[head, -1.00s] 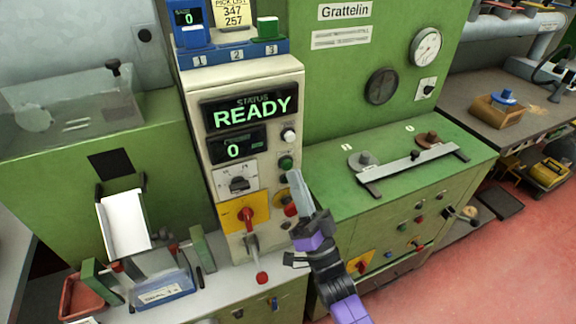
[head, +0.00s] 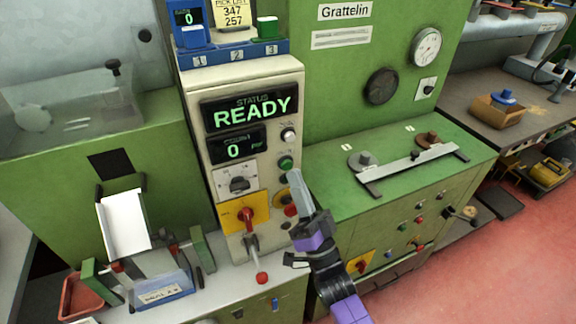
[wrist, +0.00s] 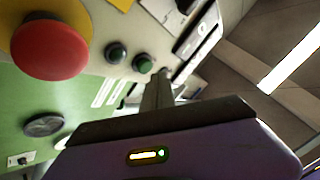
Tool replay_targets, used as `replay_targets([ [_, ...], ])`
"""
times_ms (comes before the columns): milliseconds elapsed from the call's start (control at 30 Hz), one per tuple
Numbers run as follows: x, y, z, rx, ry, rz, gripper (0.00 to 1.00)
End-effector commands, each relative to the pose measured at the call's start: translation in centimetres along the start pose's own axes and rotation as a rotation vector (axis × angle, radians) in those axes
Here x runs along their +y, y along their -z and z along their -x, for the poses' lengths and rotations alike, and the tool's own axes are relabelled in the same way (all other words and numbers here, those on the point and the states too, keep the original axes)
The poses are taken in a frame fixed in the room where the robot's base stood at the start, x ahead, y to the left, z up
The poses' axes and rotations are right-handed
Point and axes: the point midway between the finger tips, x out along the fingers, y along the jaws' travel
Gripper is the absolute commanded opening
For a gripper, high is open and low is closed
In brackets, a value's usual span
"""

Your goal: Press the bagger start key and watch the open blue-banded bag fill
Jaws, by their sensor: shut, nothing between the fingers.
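The control panel (head: 203,88) is a cream cabinet; its status display (head: 249,113) reads READY and the counter (head: 234,149) below reads 0. A green key (head: 286,162) sits on its right side; it also shows in the wrist view (wrist: 143,63), beside a darker button (wrist: 115,53). My gripper (head: 294,175) is shut and empty, its tips just below the green key in the head view; contact cannot be told. In the wrist view its fingers (wrist: 158,92) point toward the green key. A blue-banded bag (head: 163,288) with a white label sits below the white chute (head: 124,224); its inside is unclear.
A red button (head: 291,210) is close beside my fingers and looms large in the wrist view (wrist: 50,50). A red rotary switch (head: 245,215) and a red-tipped lever (head: 262,278) lie to the left. A green bench (head: 340,203) stands at right.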

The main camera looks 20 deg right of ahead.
Motion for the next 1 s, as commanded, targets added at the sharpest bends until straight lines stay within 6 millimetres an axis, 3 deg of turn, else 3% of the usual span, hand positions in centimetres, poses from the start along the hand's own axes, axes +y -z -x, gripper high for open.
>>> replay_targets([
  [1000, 0.43, -0.43, -0.63, 0.0, 0.0, 0.0, 0.0],
])
